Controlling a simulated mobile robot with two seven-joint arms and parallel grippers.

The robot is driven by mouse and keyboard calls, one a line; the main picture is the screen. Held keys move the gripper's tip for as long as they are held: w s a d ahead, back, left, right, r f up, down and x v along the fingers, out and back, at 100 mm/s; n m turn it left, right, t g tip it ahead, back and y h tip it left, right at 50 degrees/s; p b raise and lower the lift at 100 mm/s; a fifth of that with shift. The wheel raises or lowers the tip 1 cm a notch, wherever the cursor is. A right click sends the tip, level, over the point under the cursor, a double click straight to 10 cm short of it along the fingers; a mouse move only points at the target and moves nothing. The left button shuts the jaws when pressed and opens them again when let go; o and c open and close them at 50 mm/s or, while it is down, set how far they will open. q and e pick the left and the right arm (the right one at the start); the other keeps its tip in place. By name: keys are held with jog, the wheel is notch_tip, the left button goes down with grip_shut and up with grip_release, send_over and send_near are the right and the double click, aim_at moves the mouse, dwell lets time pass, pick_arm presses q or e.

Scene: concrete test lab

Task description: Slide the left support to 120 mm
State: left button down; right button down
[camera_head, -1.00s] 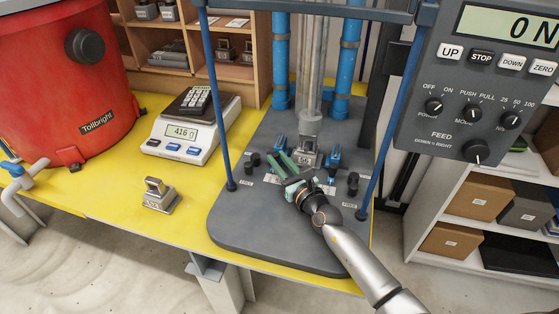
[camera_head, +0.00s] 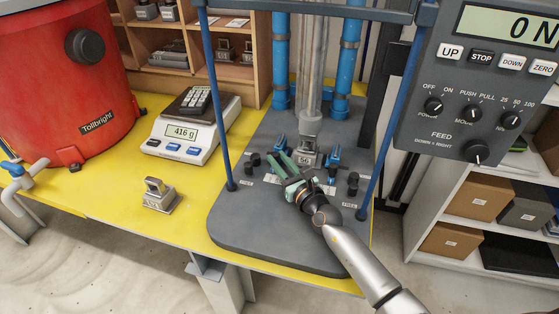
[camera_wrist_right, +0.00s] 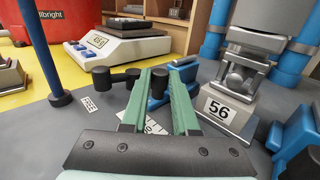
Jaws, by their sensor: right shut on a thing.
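The left support (camera_head: 279,142) is a small blue block on the grey base plate (camera_head: 240,228), left of a metal block marked 56 (camera_head: 306,158). It also shows in the right wrist view (camera_wrist_right: 187,68), partly hidden by my fingers. My right gripper (camera_head: 276,155) reaches it from the front with its green fingers. In the right wrist view the fingers (camera_wrist_right: 160,75) are shut on a black knob (camera_wrist_right: 160,82) beside the blue block. A white scale strip (camera_wrist_right: 152,126) lies under the fingers, mostly hidden, so I cannot read the support's position. My left gripper is not in view.
A second blue support (camera_head: 335,153) stands right of the metal block. Other black knobs (camera_head: 353,180) stand near it. Blue posts (camera_head: 222,130) rise at the plate's sides. A scale (camera_head: 184,137) and a metal weight (camera_head: 157,196) are left on the yellow table.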

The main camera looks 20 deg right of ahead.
jog(key=shift+s+d, duration=0.55)
jog(key=shift+d, duration=0.25)
jog(key=c, duration=0.7)
grip_release()
jog(key=s, duration=0.4)
jog(key=s+d, duration=0.1)
jog(key=s, duration=0.3)
jog(key=s+d, duration=0.1)
jog(key=s, duration=0.3)
jog(key=shift+s+d, duration=0.15)
jog(key=shift+d, duration=0.05)
